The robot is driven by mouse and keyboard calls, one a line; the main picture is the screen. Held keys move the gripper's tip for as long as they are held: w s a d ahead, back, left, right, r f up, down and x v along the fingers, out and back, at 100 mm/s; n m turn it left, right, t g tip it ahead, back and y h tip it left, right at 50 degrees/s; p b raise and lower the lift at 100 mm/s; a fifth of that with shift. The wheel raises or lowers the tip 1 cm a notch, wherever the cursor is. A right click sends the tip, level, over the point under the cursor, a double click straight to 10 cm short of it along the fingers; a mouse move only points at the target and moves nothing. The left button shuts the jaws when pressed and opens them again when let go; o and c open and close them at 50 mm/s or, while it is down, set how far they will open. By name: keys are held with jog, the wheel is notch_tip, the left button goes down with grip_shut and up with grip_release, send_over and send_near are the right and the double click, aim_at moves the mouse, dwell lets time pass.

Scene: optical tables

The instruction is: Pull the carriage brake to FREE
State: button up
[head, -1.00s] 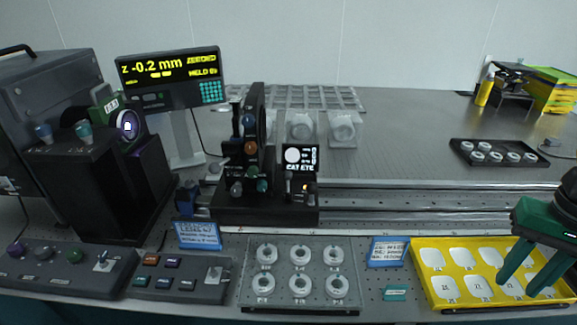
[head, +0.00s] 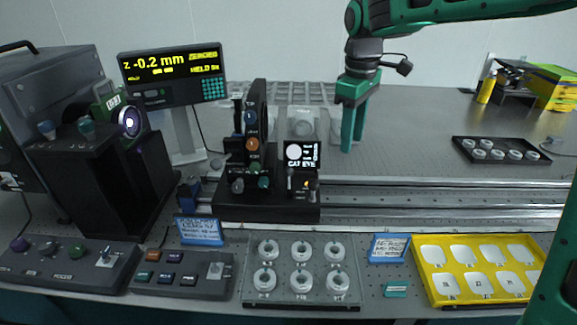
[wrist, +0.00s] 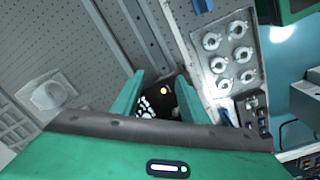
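The black carriage (head: 265,207) sits on the rail at mid-table, with a tall knobbed plate and a small CAT EYE display (head: 300,156). Small levers (head: 312,190) stand at its right end, one near a lit orange spot; I cannot tell which is the brake or read its setting. My gripper (head: 352,147) is open and empty, fingers pointing down, above and right of the carriage in the head view. In the wrist view, the carriage end (wrist: 165,105) shows between the spread fingers (wrist: 160,90), partly hidden by them.
The rail (head: 430,198) runs right, clear. In front are a grey tray of white rings (head: 300,250), a yellow tray (head: 425,275) and control boxes (head: 180,275). A dark tower (head: 110,190) and a readout (head: 172,75) stand left. A black ring tray (head: 500,143) lies back right.

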aim_at(289, 178)
jog(key=w+a+f+n, duration=0.1)
jog(key=a+n, duration=0.2)
jog(key=a, duration=0.5)
jog(key=w+a+n, duration=0.2)
jog(key=a, duration=0.5)
jog(key=f, duration=1)
jog(key=shift+w+f, duration=0.2)
grip_shut()
